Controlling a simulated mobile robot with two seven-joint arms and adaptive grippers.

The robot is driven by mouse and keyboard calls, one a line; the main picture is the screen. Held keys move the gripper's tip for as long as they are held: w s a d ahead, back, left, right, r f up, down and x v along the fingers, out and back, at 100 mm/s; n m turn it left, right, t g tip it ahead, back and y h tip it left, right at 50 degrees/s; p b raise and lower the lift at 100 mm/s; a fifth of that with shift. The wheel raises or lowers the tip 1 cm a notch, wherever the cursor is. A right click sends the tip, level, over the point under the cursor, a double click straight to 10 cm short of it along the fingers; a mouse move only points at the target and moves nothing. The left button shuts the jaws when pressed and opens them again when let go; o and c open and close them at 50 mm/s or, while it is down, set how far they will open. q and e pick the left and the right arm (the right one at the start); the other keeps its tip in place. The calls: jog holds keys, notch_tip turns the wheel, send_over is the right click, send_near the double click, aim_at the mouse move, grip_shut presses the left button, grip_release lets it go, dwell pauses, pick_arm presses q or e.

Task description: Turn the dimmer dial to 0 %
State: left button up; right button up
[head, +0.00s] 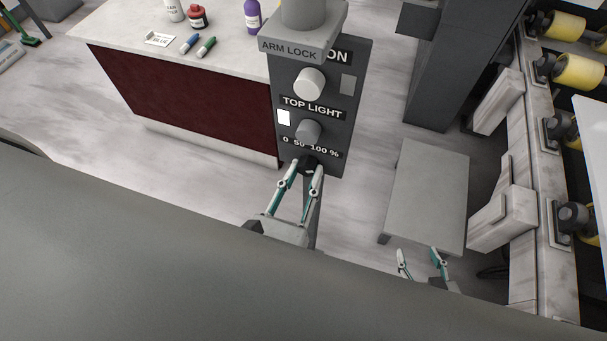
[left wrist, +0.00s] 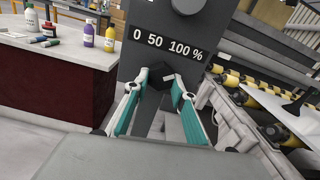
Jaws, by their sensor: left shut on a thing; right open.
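The dimmer dial (head: 308,162) is a small black knob low on a dark grey control panel (head: 345,110). It sits under the printed scale "0 50 100 %" (head: 310,148). In the left wrist view the dial (left wrist: 153,82) is below the scale (left wrist: 168,42), with a small pale mark toward its right side. My left gripper (head: 307,172) is shut on the dial, one finger on each side, and partly hides it. My right gripper (head: 418,258) is open and empty, low at the right beside a grey table.
Above the dial are a grey knob (head: 308,131), a white switch (head: 284,118), a lighter knob (head: 309,83) and the "ARM LOCK" part (head: 290,48). A counter (head: 120,20) with bottles and markers stands left. A grey table (head: 430,190) and yellow rollers (head: 579,72) are right.

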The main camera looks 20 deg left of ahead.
pick_arm(q)
jog(key=shift+n+b, duration=0.3)
jog(key=shift+n, duration=0.9)
jog(key=shift+d+n+b, duration=0.1)
jog(key=shift+n+b, duration=0.55)
jog(key=shift+n, duration=0.25)
jog(key=n+b, duration=0.3)
jog(key=n, duration=0.2)
jog(key=n+b, duration=0.3)
jog(key=n, duration=0.2)
jog(key=shift+d+r+n, duration=0.1)
jog(key=shift+n, duration=0.3)
jog(key=n+b, duration=0.2)
jog(key=n, duration=0.1)
jog(key=shift+r+n, duration=0.1)
jog(key=shift+n, duration=0.2)
jog(key=n+b, duration=0.1)
jog(key=n, duration=0.1)
jog(key=shift+r+n, duration=0.15)
jog(key=shift+n, duration=0.25)
jog(key=shift+r+n, duration=0.1)
jog(key=shift+n, duration=0.6)
pick_arm(e)
notch_tip(320, 180, down, 10)
jog(key=shift+d, duration=0.35)
jog(key=shift+s+f, duration=0.3)
